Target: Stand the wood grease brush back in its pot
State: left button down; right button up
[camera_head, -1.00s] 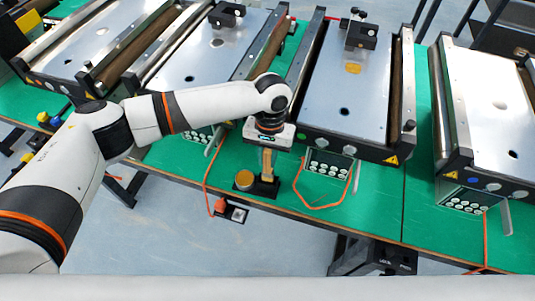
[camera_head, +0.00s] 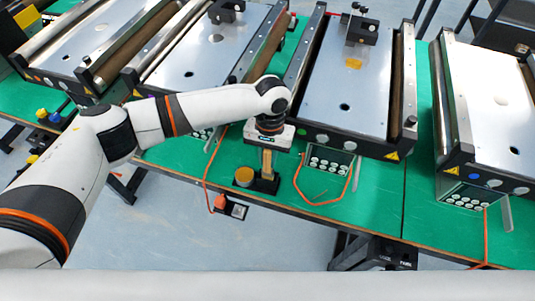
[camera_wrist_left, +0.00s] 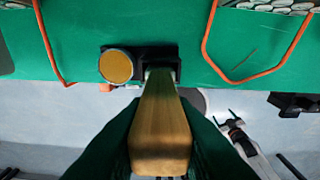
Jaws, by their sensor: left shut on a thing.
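The wood brush (camera_head: 267,160) is upright in my left gripper (camera_head: 268,149). In the left wrist view its wooden handle (camera_wrist_left: 160,125) points away from the camera, between the dark fingers. My left gripper is shut on the handle. The brush's lower end is at a black square holder (camera_head: 265,186), seen also in the left wrist view (camera_wrist_left: 167,52), that looks like the pot. I cannot tell whether the brush end is inside it or just above; the handle hides it.
A round tin with an amber top (camera_head: 244,176) stands close to the left of the holder. A box with an orange part (camera_head: 230,208) is at the table's front edge. Orange cables lie on the green table (camera_head: 385,205). Mini conveyors (camera_head: 345,85) stand behind.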

pick_arm(q)
jog(key=shift+f, duration=0.6)
jog(key=c, duration=0.6)
grip_release()
notch_tip(320, 180, up, 8)
jog(key=p, duration=0.8)
jog(key=shift+p, duration=0.35)
dwell(0.4)
